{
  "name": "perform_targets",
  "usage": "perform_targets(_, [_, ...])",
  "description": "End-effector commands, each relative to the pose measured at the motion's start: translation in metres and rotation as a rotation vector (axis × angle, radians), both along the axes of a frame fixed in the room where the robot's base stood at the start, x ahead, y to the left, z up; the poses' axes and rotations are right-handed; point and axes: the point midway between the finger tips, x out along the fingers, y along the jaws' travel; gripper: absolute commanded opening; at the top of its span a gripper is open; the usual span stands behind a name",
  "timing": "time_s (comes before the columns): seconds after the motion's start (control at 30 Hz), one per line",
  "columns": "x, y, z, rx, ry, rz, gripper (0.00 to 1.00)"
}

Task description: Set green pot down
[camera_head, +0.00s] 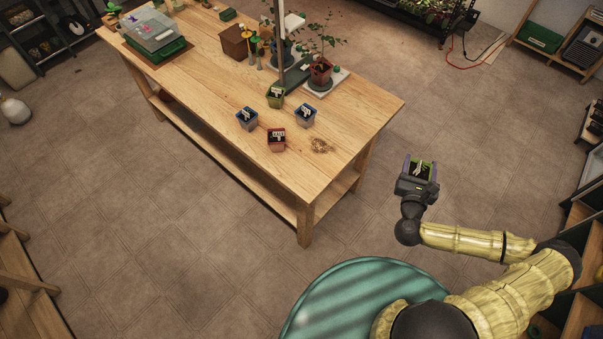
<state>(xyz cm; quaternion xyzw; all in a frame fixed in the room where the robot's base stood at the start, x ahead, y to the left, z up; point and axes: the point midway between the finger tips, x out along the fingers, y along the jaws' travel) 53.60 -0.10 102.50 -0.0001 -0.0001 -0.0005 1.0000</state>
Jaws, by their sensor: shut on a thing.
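A green pot (427,165) with a white label and dark soil is in my gripper (420,172), which is shut on it. The gripper's dark body hides most of the pot; its green rim shows. The pot is held over the floor, to the right of the wooden table (360,110) and apart from it. Another green pot (274,98) stands on the table near the dark post. Two blue pots (247,119) (305,117) and a red pot (276,140) stand on the table near its front right part.
A scatter of brown bits (321,146) lies right of the red pot. Potted plants (320,72), a brown box (236,42) and a lidded green tray (155,38) stand farther back on the table. The table's right corner is bare. Shelves (575,225) line the right side.

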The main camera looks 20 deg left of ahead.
Motion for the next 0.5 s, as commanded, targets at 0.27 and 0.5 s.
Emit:
perform_targets(0.27, [0.0001, -0.0004, 0.0004, 0.0, -0.001, -0.001, 0.34])
perform_targets(0.5, [0.0053, 0.0094, -0.0069, -0.004, -0.003, 0.03, 0.34])
